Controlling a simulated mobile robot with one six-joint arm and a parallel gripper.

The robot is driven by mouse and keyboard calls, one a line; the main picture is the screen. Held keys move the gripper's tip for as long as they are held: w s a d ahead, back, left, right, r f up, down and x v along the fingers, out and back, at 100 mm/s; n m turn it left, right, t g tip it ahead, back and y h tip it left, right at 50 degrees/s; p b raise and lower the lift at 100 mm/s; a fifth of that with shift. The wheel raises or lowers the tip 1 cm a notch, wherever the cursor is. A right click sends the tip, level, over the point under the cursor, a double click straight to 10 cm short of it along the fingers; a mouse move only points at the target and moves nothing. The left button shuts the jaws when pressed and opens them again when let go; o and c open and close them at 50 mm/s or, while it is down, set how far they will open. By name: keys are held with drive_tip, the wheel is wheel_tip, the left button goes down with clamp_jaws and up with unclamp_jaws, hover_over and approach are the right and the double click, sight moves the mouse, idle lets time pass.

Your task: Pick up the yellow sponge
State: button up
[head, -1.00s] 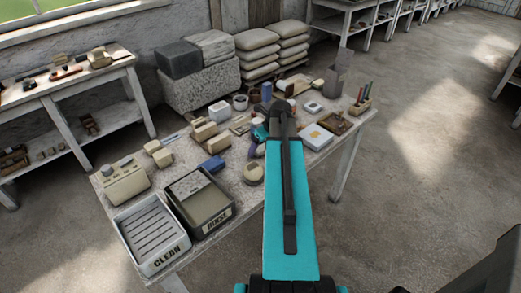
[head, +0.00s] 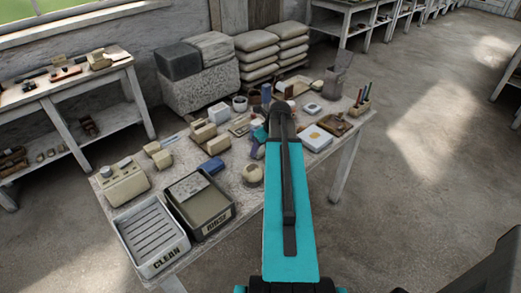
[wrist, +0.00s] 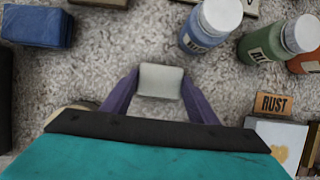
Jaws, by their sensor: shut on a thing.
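My gripper (wrist: 160,80) shows in the wrist view with its two purple fingers on either side of a small pale grey-white block (wrist: 160,83). The fingers are shut on this block, over the speckled worktop. The block does not look clearly yellow here, and I cannot tell from its colour that it is the yellow sponge. In the head view my gripper (head: 258,142) is over the middle of the table, partly hidden by my arm, and the block cannot be made out there.
Bottles (wrist: 210,27) stand close beyond the gripper on the right. A RUST label (wrist: 272,104) and a blue box (wrist: 38,26) lie nearby. The CLEAN tray (head: 152,237) and RINSE tray (head: 200,205) sit at the table's front left. Cream blocks (head: 203,134) lie left of the gripper.

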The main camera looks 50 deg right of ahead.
sight(261, 149)
drive_tip(key=shift+r, duration=0.15)
wheel_tip(261, 149, up, 10)
drive_tip(key=b, duration=0.2)
idle(0.5)
drive_tip(key=shift+f, duration=0.2)
